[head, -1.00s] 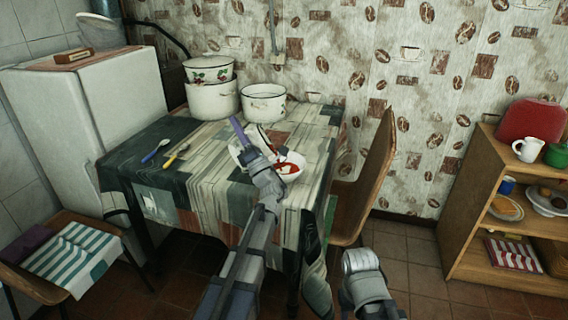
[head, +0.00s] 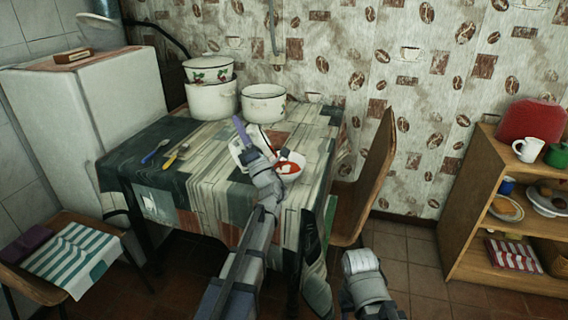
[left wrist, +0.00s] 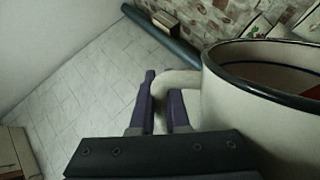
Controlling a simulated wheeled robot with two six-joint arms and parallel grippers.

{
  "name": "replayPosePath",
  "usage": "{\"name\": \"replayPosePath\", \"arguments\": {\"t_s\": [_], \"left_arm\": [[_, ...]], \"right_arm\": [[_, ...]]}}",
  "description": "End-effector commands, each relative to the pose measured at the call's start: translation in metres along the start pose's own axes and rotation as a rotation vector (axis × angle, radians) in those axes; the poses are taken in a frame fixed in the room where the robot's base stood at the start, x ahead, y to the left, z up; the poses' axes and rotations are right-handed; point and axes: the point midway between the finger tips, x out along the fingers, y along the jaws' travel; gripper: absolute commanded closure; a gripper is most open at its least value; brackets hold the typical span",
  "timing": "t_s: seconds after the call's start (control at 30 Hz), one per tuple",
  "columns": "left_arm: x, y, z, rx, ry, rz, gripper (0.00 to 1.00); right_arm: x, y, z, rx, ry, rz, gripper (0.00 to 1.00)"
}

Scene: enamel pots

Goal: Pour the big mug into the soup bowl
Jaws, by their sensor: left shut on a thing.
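My left gripper (head: 250,138) is over the front right of the table, shut on the handle of the big mug. In the left wrist view, the purple fingers (left wrist: 163,108) close on the handle. The big mug (left wrist: 235,108) is cream with a dark rim, and something reddish shows inside it. In the head view the mug is mostly hidden behind my gripper and arm, so its tilt is hard to tell. The white soup bowl (head: 291,175) stands on the table just right of my gripper, with red soup and pale bits in it. My right gripper's fingers are not visible.
A wide white pot (head: 263,105) and stacked pots (head: 211,98) stand at the back of the table (head: 205,200). A blue spoon (head: 155,152) and a yellow-handled utensil (head: 176,156) lie at the left. A chair (head: 370,170) stands at the right.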

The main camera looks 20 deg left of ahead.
Motion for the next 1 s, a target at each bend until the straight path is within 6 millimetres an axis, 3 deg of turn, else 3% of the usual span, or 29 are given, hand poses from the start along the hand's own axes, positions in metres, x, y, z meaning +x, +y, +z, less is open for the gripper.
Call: {"name": "replayPosePath", "arguments": {"t_s": [0.67,0.83,1.0], "left_arm": [[0.0,0.001,0.004,0.016,-0.017,0.001,1.0],[0.008,0.008,-0.028,-0.213,0.164,0.002,1.0],[0.005,0.005,-0.033,-0.233,0.179,0.0,1.0]], "right_arm": [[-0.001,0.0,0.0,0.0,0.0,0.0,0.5],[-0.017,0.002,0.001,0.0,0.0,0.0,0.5],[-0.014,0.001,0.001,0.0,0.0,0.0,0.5]]}}
